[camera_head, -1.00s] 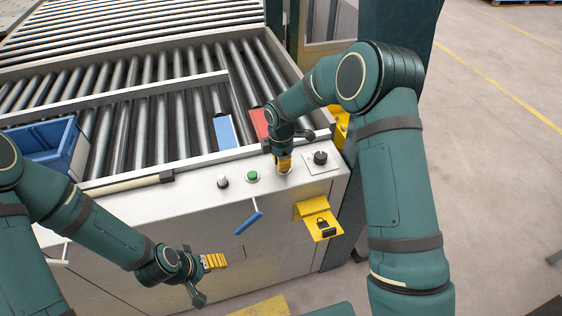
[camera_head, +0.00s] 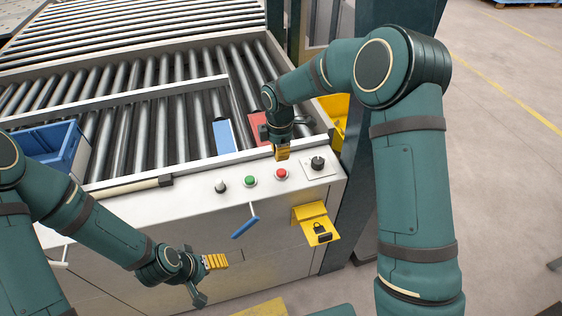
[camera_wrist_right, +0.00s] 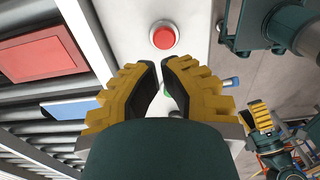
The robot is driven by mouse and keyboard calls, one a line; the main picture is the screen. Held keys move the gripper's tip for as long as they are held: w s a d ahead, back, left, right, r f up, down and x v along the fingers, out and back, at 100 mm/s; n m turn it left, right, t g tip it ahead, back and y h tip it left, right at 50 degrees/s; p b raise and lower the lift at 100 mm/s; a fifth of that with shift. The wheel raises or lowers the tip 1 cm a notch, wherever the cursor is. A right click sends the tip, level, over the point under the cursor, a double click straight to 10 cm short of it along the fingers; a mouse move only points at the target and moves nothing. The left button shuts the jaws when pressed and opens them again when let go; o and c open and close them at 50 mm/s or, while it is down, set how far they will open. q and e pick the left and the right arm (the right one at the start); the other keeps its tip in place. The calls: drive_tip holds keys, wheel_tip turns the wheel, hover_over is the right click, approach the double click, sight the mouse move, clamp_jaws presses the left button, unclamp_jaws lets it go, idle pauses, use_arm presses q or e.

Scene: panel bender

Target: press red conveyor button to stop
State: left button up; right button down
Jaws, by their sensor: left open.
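The red button (camera_head: 281,174) sits on the white front panel of the conveyor, between the green button (camera_head: 251,181) and a black knob. It is uncovered and also shows in the right wrist view (camera_wrist_right: 163,38), just beyond the fingertips. My right gripper (camera_head: 282,155) is above and behind the red button, apart from it, over the conveyor's front edge. Its yellow fingers are brought together, with only a narrow gap at the tips and nothing held. My left gripper (camera_head: 222,262) is open and empty, low in front of the panel.
A yellow bracket with a padlock (camera_head: 316,225) juts from the front. A blue bin (camera_head: 62,146) stands at left.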

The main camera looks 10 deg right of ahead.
wheel_tip(320, 180, up, 6)
drive_tip(key=shift+a, duration=0.25)
idle(0.8)
